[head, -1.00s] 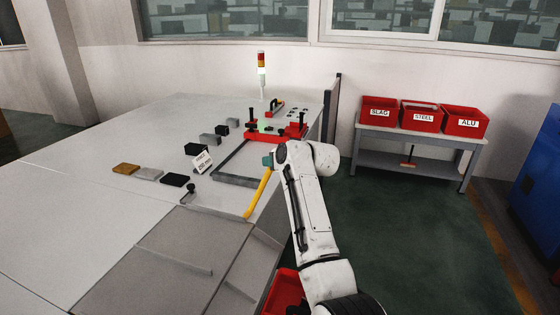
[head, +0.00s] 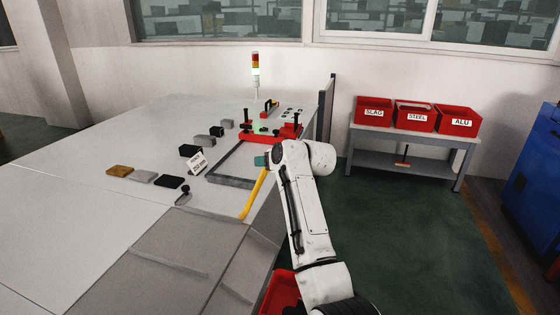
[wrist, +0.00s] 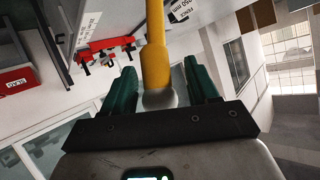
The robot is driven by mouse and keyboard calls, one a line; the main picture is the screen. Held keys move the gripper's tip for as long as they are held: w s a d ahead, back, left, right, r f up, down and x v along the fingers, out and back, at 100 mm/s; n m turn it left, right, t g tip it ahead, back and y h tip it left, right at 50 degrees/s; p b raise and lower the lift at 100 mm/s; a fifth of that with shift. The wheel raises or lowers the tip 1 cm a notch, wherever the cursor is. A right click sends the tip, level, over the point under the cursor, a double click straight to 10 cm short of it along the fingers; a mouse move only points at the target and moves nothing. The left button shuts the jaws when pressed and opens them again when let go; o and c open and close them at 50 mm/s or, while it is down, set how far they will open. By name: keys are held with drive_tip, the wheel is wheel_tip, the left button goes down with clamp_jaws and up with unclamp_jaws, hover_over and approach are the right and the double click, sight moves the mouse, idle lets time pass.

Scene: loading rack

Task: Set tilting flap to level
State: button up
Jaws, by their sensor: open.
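A yellow bar (head: 252,198) slants up from the table's near right edge, beside a darker grey panel (head: 165,250) that looks like the tilting flap. The panel seems to slope, but I cannot tell its exact angle. My gripper (head: 262,161) is at the bar's upper end, its teal fingers partly hidden by my arm in the head view. In the wrist view the yellow bar (wrist: 154,60) runs between the two teal fingers of my gripper (wrist: 160,80), with a gap on each side. The fingers are open and not closed on it.
A small black knob (head: 184,193) stands by the panel's far edge. Several sample blocks (head: 190,151) and a white sign (head: 197,163) stand on the table. A red fixture (head: 290,131) is farther back. Red bins (head: 416,116) sit on a bench at right, with open floor before it.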

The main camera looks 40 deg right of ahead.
drive_tip(key=b+v, duration=0.1)
drive_tip(key=v, duration=0.8)
drive_tip(key=shift+s+r, duration=0.2)
drive_tip(key=shift+s, duration=0.15)
drive_tip(key=shift+a+f, duration=0.1)
drive_tip(key=s+a+f+n+g, duration=0.15)
drive_tip(key=s+a+f, duration=0.35)
drive_tip(key=s+f, duration=0.5)
drive_tip(key=s+a+f+g, duration=0.3)
drive_tip(key=s+a+f, duration=0.2)
drive_tip(key=s+f, duration=0.5)
drive_tip(key=s+a+f+g, duration=0.1)
drive_tip(key=s+f+g, duration=0.2)
drive_tip(key=s, duration=0.9)
drive_tip(key=s+a+f+g, duration=0.2)
drive_tip(key=s+f+g, duration=0.2)
drive_tip(key=s+f, duration=0.6)
drive_tip(key=s, duration=0.2)
drive_tip(key=shift+s+f, duration=0.15)
drive_tip(key=shift+s, duration=0.25)
